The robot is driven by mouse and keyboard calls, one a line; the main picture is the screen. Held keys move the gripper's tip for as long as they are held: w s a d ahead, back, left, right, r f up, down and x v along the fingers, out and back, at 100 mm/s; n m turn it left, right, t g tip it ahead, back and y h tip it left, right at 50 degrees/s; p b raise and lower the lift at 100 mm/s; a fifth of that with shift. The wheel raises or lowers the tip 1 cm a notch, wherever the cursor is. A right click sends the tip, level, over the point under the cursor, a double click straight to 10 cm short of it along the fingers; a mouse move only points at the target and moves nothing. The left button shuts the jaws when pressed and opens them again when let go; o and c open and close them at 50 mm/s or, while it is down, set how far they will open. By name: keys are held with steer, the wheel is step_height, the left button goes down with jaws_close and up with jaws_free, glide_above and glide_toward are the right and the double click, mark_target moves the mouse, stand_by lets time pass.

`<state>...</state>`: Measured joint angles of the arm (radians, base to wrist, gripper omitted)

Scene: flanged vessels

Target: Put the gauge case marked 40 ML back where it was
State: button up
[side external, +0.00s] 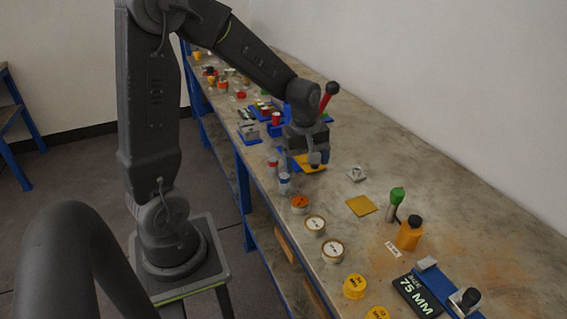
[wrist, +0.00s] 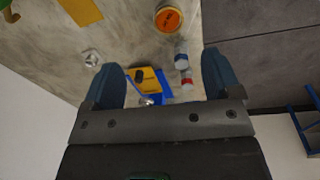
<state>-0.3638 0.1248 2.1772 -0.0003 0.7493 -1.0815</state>
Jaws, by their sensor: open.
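Several short round cases stand along the bench's near edge: one with an orange top (side external: 299,203), two with white labelled tops (side external: 315,224) (side external: 333,250), and yellow ones (side external: 354,286) at the front. Their print is too small to read, so I cannot tell which is marked 40 ML. The orange-topped case also shows in the wrist view (wrist: 168,18). My gripper (side external: 313,160) is above the bench, over a blue-and-yellow fixture (wrist: 152,80). In the wrist view its jaws (wrist: 160,64) are apart with nothing held between them. The gripper partly hides the fixture.
Small bottles with blue (side external: 285,183) and red (side external: 272,168) parts stand near the edge by my gripper. A grey fitting (side external: 356,174), yellow square (side external: 361,205), green-topped cylinder (side external: 396,198) and orange bottle (side external: 409,233) stand right. A 75 MM display (side external: 417,296) is in front. Bare bench lies along the wall.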

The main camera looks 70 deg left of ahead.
steer(key=s+d+r+m+t, duration=0.4)
steer(key=s+d+r+m, duration=0.8)
steer(key=m, duration=0.4)
steer(key=shift+s+d+m+t, duration=0.25)
steer(key=shift+s+m+t, duration=0.05)
steer(key=shift+s, duration=0.35)
steer(key=shift+r, duration=0.1)
